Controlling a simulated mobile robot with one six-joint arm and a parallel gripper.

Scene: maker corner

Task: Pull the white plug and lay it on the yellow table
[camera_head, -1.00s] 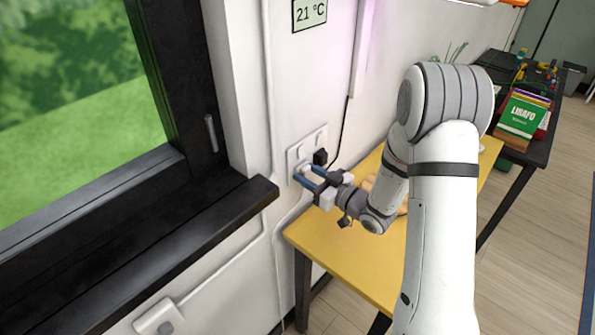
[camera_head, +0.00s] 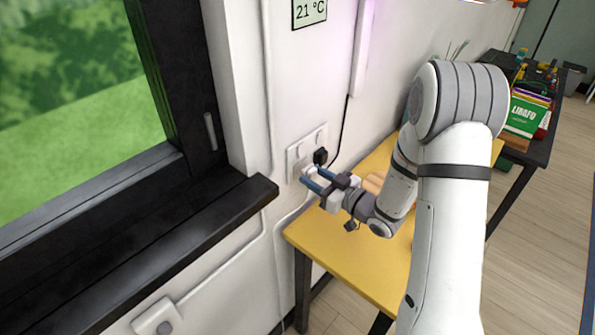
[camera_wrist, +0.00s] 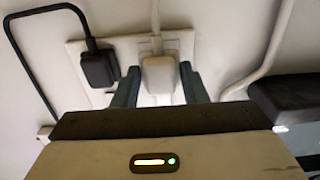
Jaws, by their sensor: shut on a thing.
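The white plug (camera_wrist: 158,76) sits between my two blue fingers in the wrist view, in front of the white socket panel (camera_wrist: 124,50). Its white cord runs upward. My gripper (camera_head: 305,175) is shut on the plug, close to the wall panel (camera_head: 294,157) in the head view. The plug is small there and partly hidden by the fingers. I cannot tell exactly how far it stands out from its socket. The yellow table (camera_head: 340,258) is below and to the right of my gripper.
A black plug (camera_wrist: 99,68) with a black cord sits just left of the white plug. The black window sill (camera_head: 230,215) juts out left of my gripper. The front part of the yellow table is clear. A dark table with books (camera_head: 524,116) stands behind.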

